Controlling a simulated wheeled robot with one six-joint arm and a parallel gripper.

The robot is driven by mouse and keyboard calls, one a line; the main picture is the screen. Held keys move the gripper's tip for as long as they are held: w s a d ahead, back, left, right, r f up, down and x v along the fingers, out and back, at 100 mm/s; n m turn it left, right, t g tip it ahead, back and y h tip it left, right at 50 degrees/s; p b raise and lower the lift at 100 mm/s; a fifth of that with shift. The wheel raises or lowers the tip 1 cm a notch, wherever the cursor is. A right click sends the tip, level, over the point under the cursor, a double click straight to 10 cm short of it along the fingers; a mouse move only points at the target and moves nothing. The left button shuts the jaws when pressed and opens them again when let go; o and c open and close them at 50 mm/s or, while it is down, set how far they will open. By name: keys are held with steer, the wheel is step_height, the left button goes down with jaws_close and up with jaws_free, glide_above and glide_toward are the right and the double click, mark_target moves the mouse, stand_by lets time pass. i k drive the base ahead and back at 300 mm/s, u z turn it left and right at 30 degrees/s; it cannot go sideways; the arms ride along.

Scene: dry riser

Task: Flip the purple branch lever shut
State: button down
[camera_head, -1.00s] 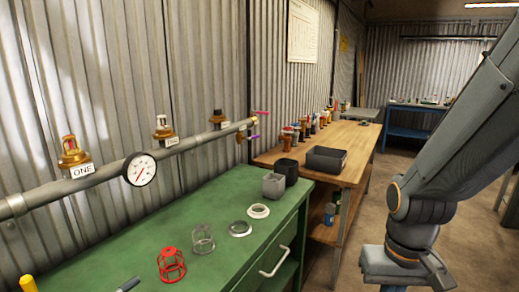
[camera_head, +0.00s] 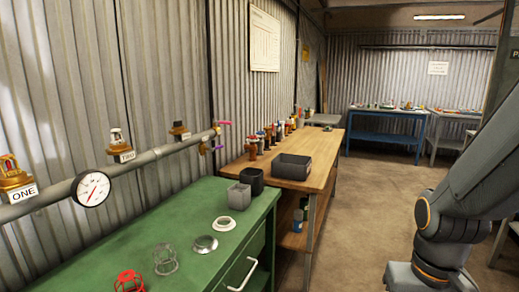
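The purple branch lever (camera_head: 217,147) is small and far off, at the end of the grey pipe (camera_head: 150,156) along the left wall. A pink lever (camera_head: 225,123) sits just above it at the same pipe end. The purple lever's exact angle is too small to tell. My arm comes down the right side of the view, well apart from the pipe and levers. My gripper's fingers are out of the frame, below the bottom edge.
A dial gauge (camera_head: 92,189) and labelled sprinkler heads sit on the pipe. The green bench (camera_head: 140,228) below holds wire cages, rings and cups. The wooden bench (camera_head: 325,155) beyond holds a dark bin (camera_head: 293,168) and several valves. The floor (camera_head: 370,210) to its right is clear.

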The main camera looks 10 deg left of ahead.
mark_target(218, 147)
steer(key=z, duration=0.15)
steer(key=i, duration=0.65)
steer(key=u, duration=0.5)
steer(key=i, duration=0.7)
steer(key=u, duration=0.5)
